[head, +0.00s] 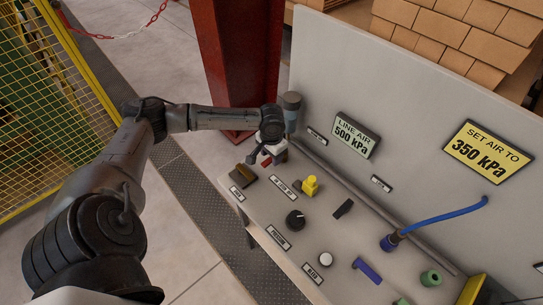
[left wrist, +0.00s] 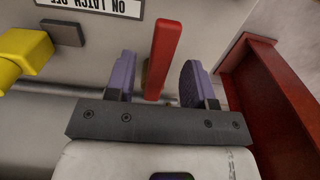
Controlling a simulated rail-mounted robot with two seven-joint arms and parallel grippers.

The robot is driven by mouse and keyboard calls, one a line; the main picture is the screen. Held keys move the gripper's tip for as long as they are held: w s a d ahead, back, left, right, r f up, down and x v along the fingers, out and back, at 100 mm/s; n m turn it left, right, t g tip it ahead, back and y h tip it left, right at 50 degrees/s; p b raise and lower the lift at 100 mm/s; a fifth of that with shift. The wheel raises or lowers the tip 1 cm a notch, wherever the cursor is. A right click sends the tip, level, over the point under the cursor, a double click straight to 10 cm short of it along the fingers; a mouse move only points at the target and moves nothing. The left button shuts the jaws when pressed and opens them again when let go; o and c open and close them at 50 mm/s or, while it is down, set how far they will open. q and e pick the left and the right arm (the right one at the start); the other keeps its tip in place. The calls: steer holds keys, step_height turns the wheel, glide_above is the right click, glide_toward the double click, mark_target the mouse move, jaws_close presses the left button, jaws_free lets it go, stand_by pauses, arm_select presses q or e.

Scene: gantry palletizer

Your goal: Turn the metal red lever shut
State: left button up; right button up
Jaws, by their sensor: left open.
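The red lever (left wrist: 163,58) is a flat red bar in the left wrist view. It stands between the two purple-grey pads of my open left gripper (left wrist: 158,80), with a gap visible on both sides. In the head view only a small bit of the red lever (head: 266,162) shows beside my left gripper (head: 264,156), at the far left end of the grey panel. The arm and gripper hide most of the lever and its mount there. My right gripper is in neither view.
The grey panel (head: 262,238) carries a yellow fitting (head: 310,186), a black knob (head: 295,220), a blue hose (head: 445,215) and several other controls. A grey-blue cylinder (head: 291,108) and a red steel column (head: 238,60) stand close beyond the gripper. A yellow mesh fence (head: 60,100) is at left.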

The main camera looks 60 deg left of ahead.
arm_select(q)
steer(key=shift+f, duration=0.3)
jaws_close()
stand_by(0.4)
